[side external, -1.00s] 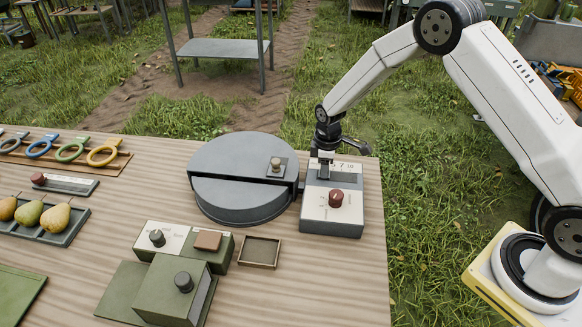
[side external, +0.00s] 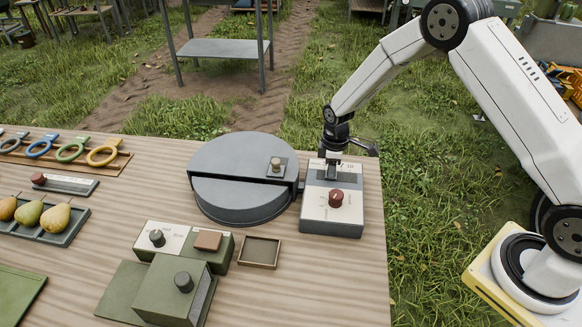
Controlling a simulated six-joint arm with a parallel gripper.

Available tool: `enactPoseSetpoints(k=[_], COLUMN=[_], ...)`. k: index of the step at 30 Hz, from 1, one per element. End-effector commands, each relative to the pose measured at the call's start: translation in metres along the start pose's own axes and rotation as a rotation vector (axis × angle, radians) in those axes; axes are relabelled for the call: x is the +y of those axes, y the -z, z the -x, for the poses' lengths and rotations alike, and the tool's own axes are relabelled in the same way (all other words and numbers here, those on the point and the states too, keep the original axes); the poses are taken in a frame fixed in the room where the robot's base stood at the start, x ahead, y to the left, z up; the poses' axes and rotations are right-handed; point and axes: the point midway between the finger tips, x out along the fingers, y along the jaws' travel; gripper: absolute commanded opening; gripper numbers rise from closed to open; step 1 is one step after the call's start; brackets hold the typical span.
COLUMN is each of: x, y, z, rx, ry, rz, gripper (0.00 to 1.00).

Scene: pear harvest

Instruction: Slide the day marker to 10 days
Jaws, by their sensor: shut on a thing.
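The day marker's control box (side external: 348,212) is white on top with a grey base, at the right end of the table. A scale with printed numbers runs along its far edge; "10" shows at the right end. A red-brown knob (side external: 336,198) sits on its top face. My gripper (side external: 332,176) points down over the slot at the scale and is shut on the day marker. The jaws hide the marker, and its exact place on the scale cannot be read. The gripper is left of the "10".
A round grey drum (side external: 240,215) stands just left of the box. A green box (side external: 172,290) with knobs and an empty small tray (side external: 259,252) lie in front. Pears (side external: 55,217) and coloured rings (side external: 70,150) are at the left.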

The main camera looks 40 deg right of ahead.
Motion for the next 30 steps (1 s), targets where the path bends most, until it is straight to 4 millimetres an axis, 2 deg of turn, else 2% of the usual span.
enactPoseSetpoints(k=[3,9,13,21,22,25,30], x=[0.001,0.001,0.001,0.001,0.001,0.001,0.000], y=[-0.021,-0.050,-0.057,-0.060,-0.060,-0.060,-0.058], z=[0.000,0.000,0.001,0.000,0.000,0.000,0.000], rx=[-0.001,0.000,0.000,-0.004,-0.004,-0.003,-0.002], ry=[0.001,-0.001,-0.001,0.001,0.002,0.001,0.000], rz=[-0.004,-0.002,-0.001,0.000,-0.001,-0.001,0.000], gripper=[0.00,0.00,0.00,0.00,0.38,0.70,0.71])
